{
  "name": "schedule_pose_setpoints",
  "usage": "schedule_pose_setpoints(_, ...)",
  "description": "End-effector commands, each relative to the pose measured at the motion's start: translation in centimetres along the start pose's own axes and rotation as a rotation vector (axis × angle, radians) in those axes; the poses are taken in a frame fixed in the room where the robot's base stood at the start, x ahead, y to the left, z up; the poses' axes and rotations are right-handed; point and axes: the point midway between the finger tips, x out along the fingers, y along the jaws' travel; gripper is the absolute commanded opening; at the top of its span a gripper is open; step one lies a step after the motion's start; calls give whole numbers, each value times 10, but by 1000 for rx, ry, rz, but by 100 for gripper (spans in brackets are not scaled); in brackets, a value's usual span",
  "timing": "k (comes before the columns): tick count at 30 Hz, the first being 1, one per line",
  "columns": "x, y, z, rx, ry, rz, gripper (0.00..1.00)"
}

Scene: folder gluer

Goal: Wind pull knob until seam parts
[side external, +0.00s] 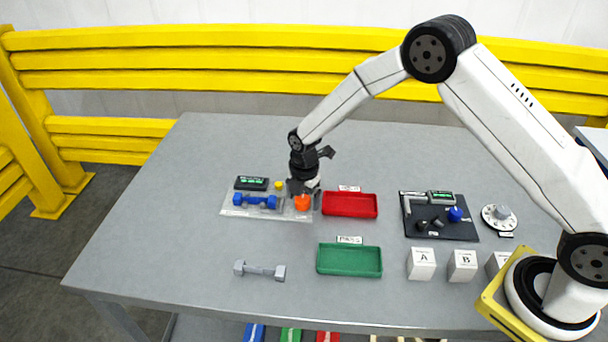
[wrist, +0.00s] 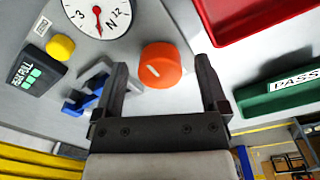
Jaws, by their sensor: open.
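The orange pull knob (wrist: 160,66), with a white mark on its top, stands on the light tester plate (side external: 235,211); it also shows in the side view (side external: 302,203). My gripper (wrist: 163,72) is open, its two dark fingers either side of the knob in the wrist view, with gaps visible. In the side view my gripper (side external: 303,188) is low over the knob. A blue specimen (side external: 255,202) lies on the plate left of the knob; the left finger partly hides it in the wrist view (wrist: 75,106). Its seam is too small to judge. A round force dial (wrist: 98,14) has a red needle.
A yellow button (side external: 278,185) and a peak-pull display (side external: 251,183) sit behind the specimen. A red tray (side external: 350,213) is close right of the knob, and a green pass tray (side external: 349,273) is nearer the front. A grey specimen (side external: 260,271) lies front left.

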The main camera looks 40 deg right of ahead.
Motion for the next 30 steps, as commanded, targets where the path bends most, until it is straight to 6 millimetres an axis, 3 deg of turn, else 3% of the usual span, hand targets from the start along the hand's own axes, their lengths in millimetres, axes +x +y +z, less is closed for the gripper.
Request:
schedule_pose_setpoints(11, 4, 0, 0, 0, 0, 1, 93)
schedule_pose_setpoints(18, 4, 0, 0, 0, 0, 1, 17)
schedule_pose_setpoints(20, 4, 0, 0, 0, 0, 1, 0)
schedule_pose_setpoints(30, 4, 0, 0, 34, -1, 2, 0)
